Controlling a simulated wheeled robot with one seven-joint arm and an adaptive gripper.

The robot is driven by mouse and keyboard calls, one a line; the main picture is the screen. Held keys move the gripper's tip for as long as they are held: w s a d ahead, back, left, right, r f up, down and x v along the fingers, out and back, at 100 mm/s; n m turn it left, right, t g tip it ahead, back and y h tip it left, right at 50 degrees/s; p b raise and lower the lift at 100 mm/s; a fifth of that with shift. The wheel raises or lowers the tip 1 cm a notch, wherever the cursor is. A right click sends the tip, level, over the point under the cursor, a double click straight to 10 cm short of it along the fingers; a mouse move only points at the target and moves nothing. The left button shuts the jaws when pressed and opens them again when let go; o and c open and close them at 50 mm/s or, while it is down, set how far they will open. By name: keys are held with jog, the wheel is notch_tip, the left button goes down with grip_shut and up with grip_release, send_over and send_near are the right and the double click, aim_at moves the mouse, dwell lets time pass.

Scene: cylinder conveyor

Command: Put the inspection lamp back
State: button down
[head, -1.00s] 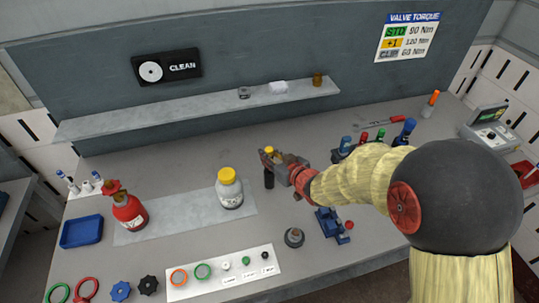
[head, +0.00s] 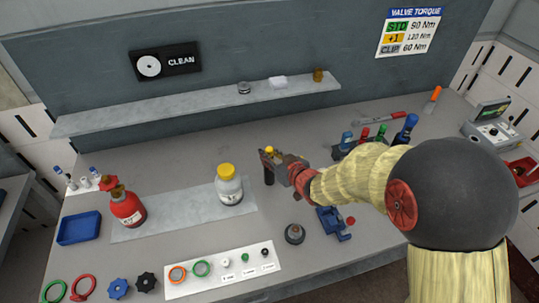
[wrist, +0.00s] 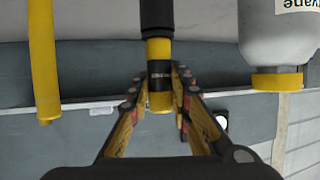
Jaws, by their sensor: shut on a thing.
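The inspection lamp, a slim black cylinder with yellow bands, is upright in my gripper (head: 271,163) in the head view. Its dark lower part (head: 268,177) shows below the fingers and its yellow top (head: 269,150) just above them. In the wrist view the fingers (wrist: 161,92) are closed on either side of the yellow-and-black banded part of the lamp (wrist: 159,50). The gripper is over the middle of the bench, right of the white bottle. I cannot tell whether the lamp touches the bench.
A white bottle with a yellow cap (head: 229,185) stands close to the left of the gripper. A blue fixture (head: 332,221) and a grey round part (head: 294,234) lie in front. Several coloured-top bottles (head: 380,134) stand behind my arm. A shelf (head: 190,105) runs along the back wall.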

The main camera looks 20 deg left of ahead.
aim_at(270, 149)
jog(key=shift+f, duration=0.1)
jog(key=c, duration=1.6)
grip_release()
jog(key=shift+c, duration=0.2)
jog(key=shift+o, duration=0.4)
jog(key=shift+r+p, duration=2.05)
jog(key=shift+r, duration=0.95)
jog(key=shift+d+r, duration=0.1)
